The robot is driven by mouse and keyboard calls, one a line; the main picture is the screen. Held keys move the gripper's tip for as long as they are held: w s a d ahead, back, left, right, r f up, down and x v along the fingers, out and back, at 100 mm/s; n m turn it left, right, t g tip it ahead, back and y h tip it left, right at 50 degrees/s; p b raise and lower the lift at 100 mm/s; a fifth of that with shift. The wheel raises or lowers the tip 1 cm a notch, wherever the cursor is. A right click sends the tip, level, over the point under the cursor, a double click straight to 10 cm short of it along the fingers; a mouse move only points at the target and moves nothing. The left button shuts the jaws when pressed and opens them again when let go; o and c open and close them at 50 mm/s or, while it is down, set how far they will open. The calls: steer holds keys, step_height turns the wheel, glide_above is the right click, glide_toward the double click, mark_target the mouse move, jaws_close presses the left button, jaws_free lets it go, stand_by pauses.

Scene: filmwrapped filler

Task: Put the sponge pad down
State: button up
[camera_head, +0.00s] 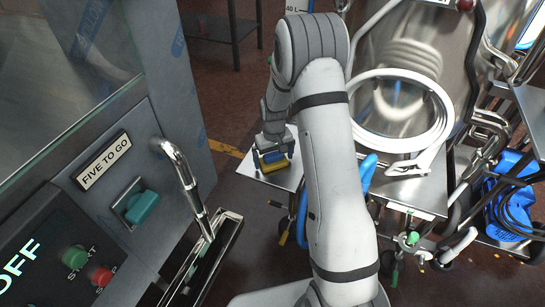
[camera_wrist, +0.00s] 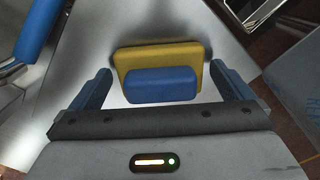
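The sponge pad (camera_wrist: 160,55) is yellow with a blue block-shaped grip (camera_wrist: 160,85) on top. In the wrist view it lies on a bare grey metal surface (camera_wrist: 95,40). My gripper (camera_wrist: 160,68) is open, with one finger on each side of the pad's blue grip and a visible gap on both sides. In the head view the pad (camera_head: 277,165) sits at the left end of a metal shelf (camera_head: 290,177), just under my gripper (camera_head: 270,152). The pad's underside is hidden.
A steel vessel (camera_head: 415,45) with a coiled white hose (camera_head: 447,115) stands behind the shelf. A blue hose (camera_head: 366,175) hangs beside my arm. A machine panel labelled "FIVE TO GO" (camera_head: 104,160) and a steel handle (camera_head: 180,165) are at the left.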

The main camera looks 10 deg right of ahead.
mark_target(274, 155)
step_height(274, 155, up, 8)
steer(key=shift+f+p, duration=0.25)
steer(key=shift+p, duration=0.75)
steer(key=s+r, duration=0.6)
steer(key=s, duration=0.3)
steer(key=s+r+m+t, duration=0.1)
steer(key=s+r, duration=0.5)
steer(key=s, duration=0.3)
steer(key=s+r, duration=0.6)
steer(key=s, duration=0.4)
steer(key=shift+a+m, duration=0.25)
steer(key=shift+m, duration=0.05)
steer(key=shift+s+r, duration=0.1)
steer(key=shift+r, duration=0.05)
step_height(274, 155, up, 21)
steer(key=t+p, duration=0.1)
steer(key=p, duration=1.8)
steer(key=shift+r+t, duration=0.2)
steer(key=shift+t, duration=0.1)
